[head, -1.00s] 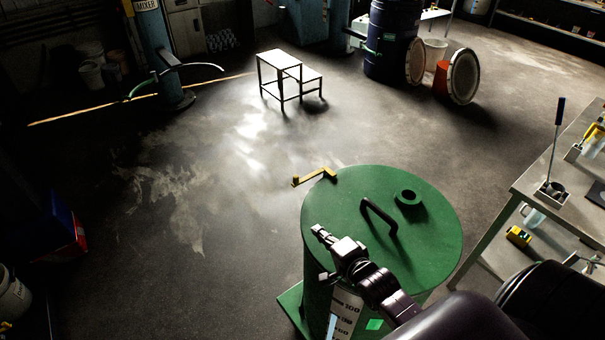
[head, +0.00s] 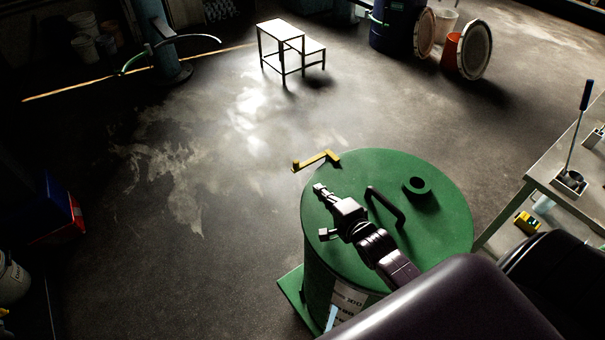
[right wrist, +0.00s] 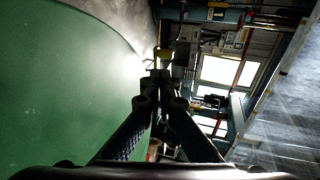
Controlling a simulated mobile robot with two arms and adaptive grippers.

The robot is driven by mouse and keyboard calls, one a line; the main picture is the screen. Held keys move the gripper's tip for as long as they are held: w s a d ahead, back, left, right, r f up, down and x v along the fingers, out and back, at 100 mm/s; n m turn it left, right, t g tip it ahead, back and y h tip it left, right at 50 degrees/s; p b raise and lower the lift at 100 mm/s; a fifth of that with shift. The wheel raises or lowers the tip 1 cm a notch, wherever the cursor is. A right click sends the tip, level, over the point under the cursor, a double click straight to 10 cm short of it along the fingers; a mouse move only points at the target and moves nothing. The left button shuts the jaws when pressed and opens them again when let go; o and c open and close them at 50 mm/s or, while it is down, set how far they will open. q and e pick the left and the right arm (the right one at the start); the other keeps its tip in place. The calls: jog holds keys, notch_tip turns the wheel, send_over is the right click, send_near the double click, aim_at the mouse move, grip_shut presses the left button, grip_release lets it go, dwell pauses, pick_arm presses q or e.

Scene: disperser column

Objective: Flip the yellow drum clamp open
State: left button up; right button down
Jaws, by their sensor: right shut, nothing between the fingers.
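The yellow drum clamp (head: 316,160) is a bent bar at the far left edge of the green drum's lid (head: 440,230). Its outer end sticks out to the left past the rim. My right gripper (head: 319,188) is shut and empty above the left part of the lid, on the near side of the clamp and apart from it. In the right wrist view the shut fingertips (right wrist: 160,75) point toward a small yellow part, likely the clamp (right wrist: 163,53). The green drum surface (right wrist: 60,90) fills the left of that view. My left gripper is not in view.
A steel table (head: 560,170) stands to the right. A white step stool (head: 285,38) stands farther back. The floor left of the drum is clear.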

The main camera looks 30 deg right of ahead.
aim_at(298, 167)
jog(key=b+x, duration=0.2)
jog(key=x, duration=0.1)
jog(key=shift+f, duration=0.3)
jog(key=b+x, duration=0.1)
jog(key=x, duration=0.1)
jog(key=b+x, duration=0.2)
jog(key=r+b+x, duration=0.1)
jog(key=b+x, duration=0.1)
jog(key=x, duration=0.1)
jog(key=shift+w, duration=0.2)
jog(key=shift+w+b, duration=0.45)
jog(key=shift+w, duration=0.15)
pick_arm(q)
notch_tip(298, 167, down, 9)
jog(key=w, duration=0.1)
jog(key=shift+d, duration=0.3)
pick_arm(e)
jog(key=shift+r, duration=0.15)
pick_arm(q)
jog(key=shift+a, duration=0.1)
pick_arm(e)
jog(key=shift+w, duration=0.2)
